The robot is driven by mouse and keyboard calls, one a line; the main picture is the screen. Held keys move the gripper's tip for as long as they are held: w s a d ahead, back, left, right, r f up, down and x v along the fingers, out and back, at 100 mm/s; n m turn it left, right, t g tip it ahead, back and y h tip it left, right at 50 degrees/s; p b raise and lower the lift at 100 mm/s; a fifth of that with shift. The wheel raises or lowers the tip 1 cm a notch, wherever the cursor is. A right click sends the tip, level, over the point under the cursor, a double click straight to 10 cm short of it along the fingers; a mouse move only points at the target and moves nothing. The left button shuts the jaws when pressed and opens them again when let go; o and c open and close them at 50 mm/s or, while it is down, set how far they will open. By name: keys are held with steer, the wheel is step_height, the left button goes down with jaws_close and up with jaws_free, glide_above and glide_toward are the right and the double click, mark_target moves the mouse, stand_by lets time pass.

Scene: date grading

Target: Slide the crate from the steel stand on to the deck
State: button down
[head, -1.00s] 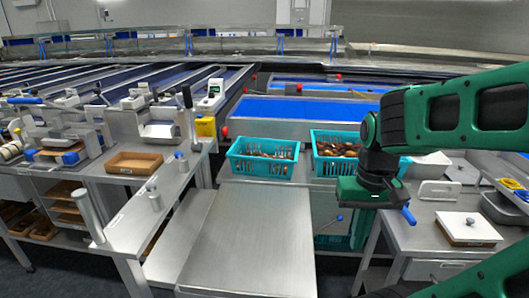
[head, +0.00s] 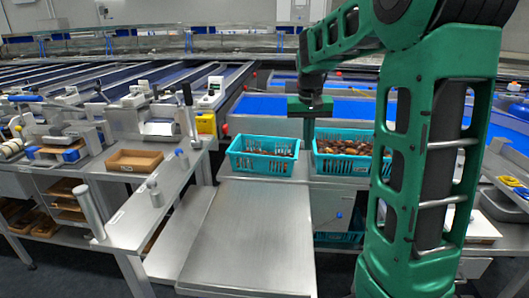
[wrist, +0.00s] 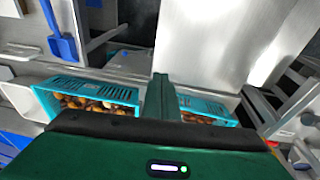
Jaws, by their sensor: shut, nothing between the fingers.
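Two teal crates of brown dates stand side by side on the steel stand (head: 303,178). The left crate (head: 262,163) is directly behind the bare steel deck (head: 250,240); the right crate (head: 342,165) looks fuller. My gripper (head: 309,134) is shut and empty, fingers down, at the gap between the crates in the head view. In the wrist view, my fingers (wrist: 160,92) overlap the near end of the left crate, which shows at right (wrist: 205,108). The right crate shows at left (wrist: 95,90). I cannot tell whether the fingers touch a crate.
A steel bench with a brown tray (head: 134,160) and posts lies left of the deck. Another teal crate (head: 340,238) is low beneath the stand. A blue scoop (wrist: 62,40) shows in the wrist view. The deck surface is clear. My arm hides much of the right side.

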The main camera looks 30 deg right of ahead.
steer(key=w+d+f, duration=0.1)
steer(key=w+f, duration=0.1)
steer(key=w, duration=1.2)
steer(key=t, duration=0.2)
glide_above(266, 164)
steer(key=w, duration=0.1)
step_height(266, 164, down, 5)
steer(key=x, duration=0.9)
steer(key=shift+w+d+f, duration=0.1)
steer(key=shift+d+f, duration=0.05)
steer(key=shift+d, duration=0.25)
steer(key=shift+s+a, duration=0.5)
steer(key=shift+s, duration=0.3)
steer(key=shift+s+a, duration=0.5)
steer(key=shift+s, duration=0.35)
